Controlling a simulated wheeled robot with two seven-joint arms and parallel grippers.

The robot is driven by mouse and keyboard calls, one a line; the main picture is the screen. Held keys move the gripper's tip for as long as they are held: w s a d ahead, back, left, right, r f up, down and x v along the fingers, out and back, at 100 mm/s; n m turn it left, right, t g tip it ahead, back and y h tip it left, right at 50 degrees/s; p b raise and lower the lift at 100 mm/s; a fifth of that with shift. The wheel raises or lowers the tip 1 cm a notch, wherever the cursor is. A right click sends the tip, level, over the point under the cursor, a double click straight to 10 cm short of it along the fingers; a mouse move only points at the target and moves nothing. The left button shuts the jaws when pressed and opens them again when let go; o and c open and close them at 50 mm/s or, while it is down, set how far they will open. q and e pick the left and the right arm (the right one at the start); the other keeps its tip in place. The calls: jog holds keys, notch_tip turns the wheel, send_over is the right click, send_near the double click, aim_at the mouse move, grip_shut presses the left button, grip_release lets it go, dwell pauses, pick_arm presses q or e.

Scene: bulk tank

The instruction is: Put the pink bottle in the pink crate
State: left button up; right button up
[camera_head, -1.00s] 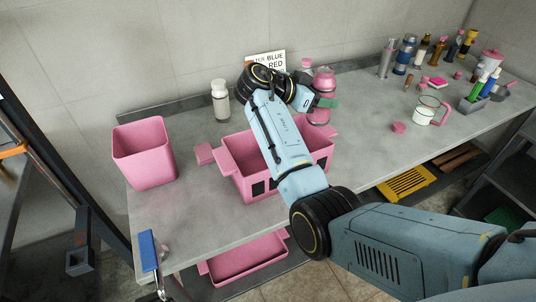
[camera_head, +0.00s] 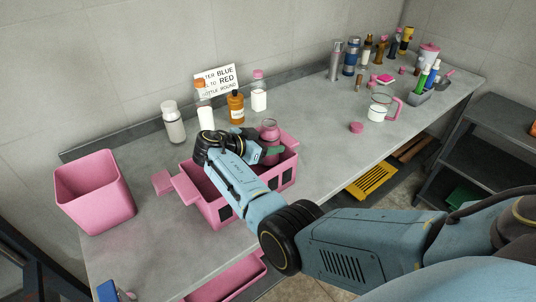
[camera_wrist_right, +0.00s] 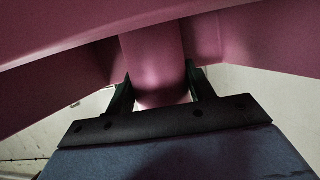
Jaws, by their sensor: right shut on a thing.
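The pink bottle (camera_head: 270,132) is gripped by my right gripper (camera_head: 268,151), whose green fingertips show beside it. The bottle is roughly upright at the right end of the pink crate (camera_head: 222,213). Its lower part is hidden, so I cannot tell whether it touches the crate floor. My right forearm passes over the crate and hides part of its inside. In the right wrist view the pink bottle (camera_wrist_right: 155,62) stands between the two fingers, with large pink surfaces, likely the crate, around it. My left gripper is not in view.
A pink bin (camera_head: 95,195) stands at the left. A white bottle (camera_head: 173,123), an amber bottle (camera_head: 235,108) and others stand behind the crate by a sign (camera_head: 219,80). A glass mug (camera_head: 378,108) and several bottles stand farther right. Bare counter lies right of the crate.

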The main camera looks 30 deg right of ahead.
notch_tip(320, 180, down, 4)
jog(key=shift+r+b, duration=0.2)
jog(key=shift+b, duration=0.2)
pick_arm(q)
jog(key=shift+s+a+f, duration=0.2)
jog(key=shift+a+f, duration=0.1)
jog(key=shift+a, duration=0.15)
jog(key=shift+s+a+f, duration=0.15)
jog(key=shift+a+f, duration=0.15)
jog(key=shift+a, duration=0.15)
pick_arm(e)
jog(key=shift+f, duration=0.15)
jog(key=o, duration=1.1)
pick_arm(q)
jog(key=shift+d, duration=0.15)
pick_arm(e)
jog(key=shift+o, duration=0.2)
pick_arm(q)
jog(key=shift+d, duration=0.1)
pick_arm(e)
jog(key=shift+a+r, duration=0.15)
jog(key=shift+r, duration=0.05)
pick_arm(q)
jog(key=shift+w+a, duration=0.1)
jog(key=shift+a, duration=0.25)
pick_arm(e)
jog(key=v, duration=0.7)
